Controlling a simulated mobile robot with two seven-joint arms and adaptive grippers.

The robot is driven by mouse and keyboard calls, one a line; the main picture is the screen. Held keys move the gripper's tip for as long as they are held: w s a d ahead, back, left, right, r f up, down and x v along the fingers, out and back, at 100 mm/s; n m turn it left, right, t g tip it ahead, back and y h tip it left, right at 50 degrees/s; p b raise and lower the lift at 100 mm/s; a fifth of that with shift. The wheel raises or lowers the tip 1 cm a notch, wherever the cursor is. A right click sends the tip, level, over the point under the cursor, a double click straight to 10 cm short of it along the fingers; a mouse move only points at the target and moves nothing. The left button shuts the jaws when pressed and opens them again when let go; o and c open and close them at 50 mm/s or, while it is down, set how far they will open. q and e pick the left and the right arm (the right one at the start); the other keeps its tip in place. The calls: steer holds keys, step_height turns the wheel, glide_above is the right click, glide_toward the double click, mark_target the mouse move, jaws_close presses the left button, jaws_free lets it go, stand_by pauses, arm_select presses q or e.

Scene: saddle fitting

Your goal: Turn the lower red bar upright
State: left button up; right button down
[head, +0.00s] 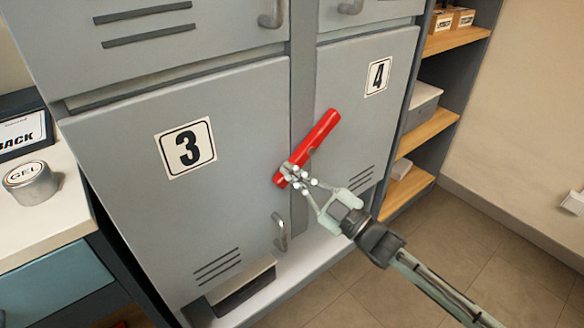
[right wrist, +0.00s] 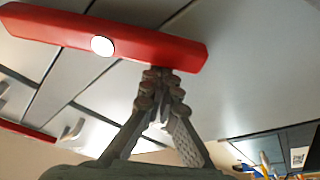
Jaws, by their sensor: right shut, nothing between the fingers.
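The red bar (head: 310,146) lies across the grey post between locker doors 3 and 4. It is tilted, with its upper end to the right over door 4 and its lower end to the left. My right gripper (head: 289,175) is shut and empty, with its fingertips at the bar's lower end. In the right wrist view, the bar (right wrist: 150,42) spans the top with a white round spot on it. The closed fingertips (right wrist: 160,75) are right at its edge; I cannot tell whether they touch. My left gripper is not in view.
Door 3 (head: 110,165) has a handle (head: 280,232) below the bar. Door 4 (head: 345,80) is to the right, beside open shelves (head: 430,125). Part of another red strip (right wrist: 25,131) shows in the right wrist view. A counter with a gel tin (head: 31,183) stands at left.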

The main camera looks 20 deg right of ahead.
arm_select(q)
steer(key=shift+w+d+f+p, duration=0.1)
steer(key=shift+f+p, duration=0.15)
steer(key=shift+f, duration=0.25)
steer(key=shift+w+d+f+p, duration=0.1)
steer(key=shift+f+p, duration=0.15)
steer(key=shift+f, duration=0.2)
arm_select(e)
steer(key=shift+w+d+f+n+g, duration=0.25)
steer(key=shift+d+f+n+g, duration=0.45)
steer(key=shift+n, duration=1.25)
steer(key=shift+w+d+f+n+g, duration=0.25)
steer(key=shift+d+f+n+g, duration=0.45)
steer(key=shift+n, duration=1.3)
steer(key=shift+w+d+f+n+g, duration=0.25)
steer(key=shift+d+f+n+g, duration=0.4)
steer(key=shift+n, duration=1.3)
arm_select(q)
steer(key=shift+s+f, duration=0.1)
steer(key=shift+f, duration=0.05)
arm_select(e)
steer(key=shift+d+f, duration=0.1)
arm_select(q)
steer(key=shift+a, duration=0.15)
